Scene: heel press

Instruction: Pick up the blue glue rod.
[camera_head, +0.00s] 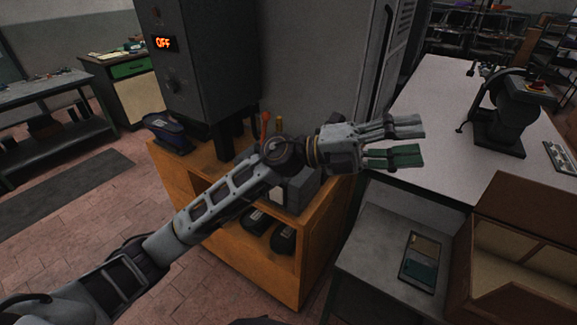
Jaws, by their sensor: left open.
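I cannot make out a blue glue rod in the head view. An orange-red rod (265,126) and a yellow rod (279,125) stand upright on the wooden cabinet, just behind my left arm. My forearm and wrist hide part of the cabinet top around them. My left gripper (415,141) is open and empty, its green-tipped fingers pointing right. It appears above the near edge of the white table, to the right of the rods. My right gripper is not in view.
The wooden cabinet (274,268) holds a dark machine with a lit "OFF" display (163,43) and a dark blue shoe (168,133). A black press (502,115) stands on the white table (441,100). A grey stand (372,262) carries a small sample tray (404,272) beside a wooden box (528,215).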

